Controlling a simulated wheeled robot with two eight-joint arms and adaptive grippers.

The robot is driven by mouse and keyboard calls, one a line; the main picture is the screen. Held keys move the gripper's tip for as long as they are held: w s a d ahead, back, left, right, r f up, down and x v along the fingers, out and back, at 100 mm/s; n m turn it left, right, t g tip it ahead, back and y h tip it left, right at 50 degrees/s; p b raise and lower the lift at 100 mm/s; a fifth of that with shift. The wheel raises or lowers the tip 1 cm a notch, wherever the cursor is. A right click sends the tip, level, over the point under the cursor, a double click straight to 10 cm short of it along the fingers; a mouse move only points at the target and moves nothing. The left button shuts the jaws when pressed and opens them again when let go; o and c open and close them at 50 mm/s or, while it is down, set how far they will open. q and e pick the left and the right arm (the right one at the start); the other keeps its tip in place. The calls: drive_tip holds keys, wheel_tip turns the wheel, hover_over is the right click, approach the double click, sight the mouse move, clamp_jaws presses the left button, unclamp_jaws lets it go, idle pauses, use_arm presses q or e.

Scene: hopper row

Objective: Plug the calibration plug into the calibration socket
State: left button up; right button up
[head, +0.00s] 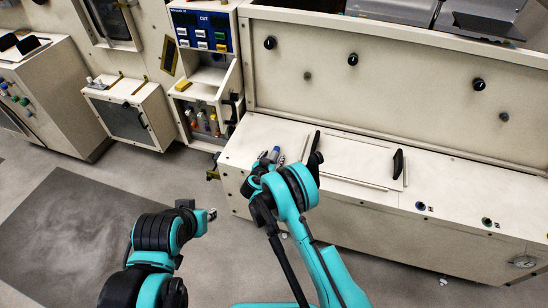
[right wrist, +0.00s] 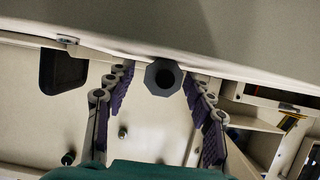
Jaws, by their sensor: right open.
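My right gripper (head: 277,158) is over the left end of the long beige counter, partly hidden by its own arm. A small blue-topped piece (head: 275,152) shows at its fingers; I cannot tell for certain that it is the calibration plug. In the right wrist view my right gripper (right wrist: 160,95) is open, with purple pads. A dark grey many-sided piece with a round dark centre (right wrist: 163,77) shows between the fingertips, not visibly clamped. A blue-ringed port (head: 420,206) and a green-ringed port (head: 487,222) sit along the counter front; which is the calibration socket is unclear. My left gripper (head: 208,214) hangs over the floor.
The counter (head: 350,205) has a lid panel with a black handle (head: 398,163). Black knobs line the back panel (head: 400,75). An open cabinet with bottles (head: 205,122) stands to the left. The floor at the left is clear, with a dark mat (head: 60,235).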

sight(275, 157)
clamp_jaws()
drive_tip(key=shift+r+p, duration=0.35)
drive_tip(key=shift+r, duration=0.2)
drive_tip(key=r, duration=0.1)
drive_tip(key=r+p, duration=0.1)
drive_tip(key=d+r+p, duration=0.1)
drive_tip(key=r, duration=0.1)
drive_tip(key=shift+s, duration=0.25)
drive_tip(key=s+d+r+p, duration=0.2)
drive_tip(key=s+d+r, duration=0.3)
drive_tip(key=d, duration=0.4)
drive_tip(key=shift+s+r, duration=0.25)
drive_tip(key=shift+r, duration=0.2)
